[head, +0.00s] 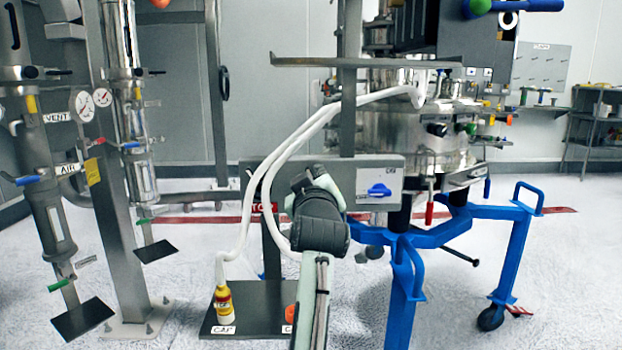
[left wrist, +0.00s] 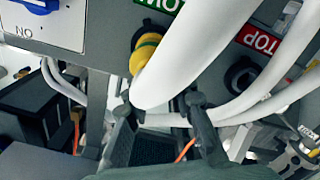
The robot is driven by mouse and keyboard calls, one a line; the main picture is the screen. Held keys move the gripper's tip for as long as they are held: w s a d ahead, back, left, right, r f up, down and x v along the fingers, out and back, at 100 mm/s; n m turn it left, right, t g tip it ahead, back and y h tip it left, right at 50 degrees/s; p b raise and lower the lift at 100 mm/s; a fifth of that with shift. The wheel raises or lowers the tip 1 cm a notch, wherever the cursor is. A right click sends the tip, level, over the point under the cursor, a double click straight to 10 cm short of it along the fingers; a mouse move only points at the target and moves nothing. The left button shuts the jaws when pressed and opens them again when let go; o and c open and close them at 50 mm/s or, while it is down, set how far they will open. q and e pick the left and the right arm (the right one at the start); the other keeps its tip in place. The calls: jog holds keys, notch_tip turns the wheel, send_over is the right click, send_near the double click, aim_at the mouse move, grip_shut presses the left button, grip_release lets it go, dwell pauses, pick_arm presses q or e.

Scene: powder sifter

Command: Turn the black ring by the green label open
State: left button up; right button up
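In the left wrist view a green label (left wrist: 160,4) is on the grey panel at the top, partly cut off. Just below it is a yellow fitting (left wrist: 142,58) with a dark ring (left wrist: 150,29) around its base, partly covered by a thick white hose (left wrist: 190,50). My left gripper (left wrist: 162,108) is open below the fitting, its two black fingers apart; the hose passes in front of the fitting. I see nothing held between the fingers. In the head view my left arm (head: 320,222) covers the green label and the ring. My right gripper is not in view.
A red STOP label (left wrist: 260,38) and a black round port (left wrist: 240,74) are beside the fitting. A blue knob (head: 378,190) is on the panel's right. White hoses (head: 270,170) loop past my arm. A blue frame (head: 440,235) stands right; a yellow bottle-like fitting (head: 224,305) stands below.

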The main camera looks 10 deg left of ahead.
pick_arm(q)
jog(key=v, duration=0.7)
jog(key=shift+s, duration=0.25)
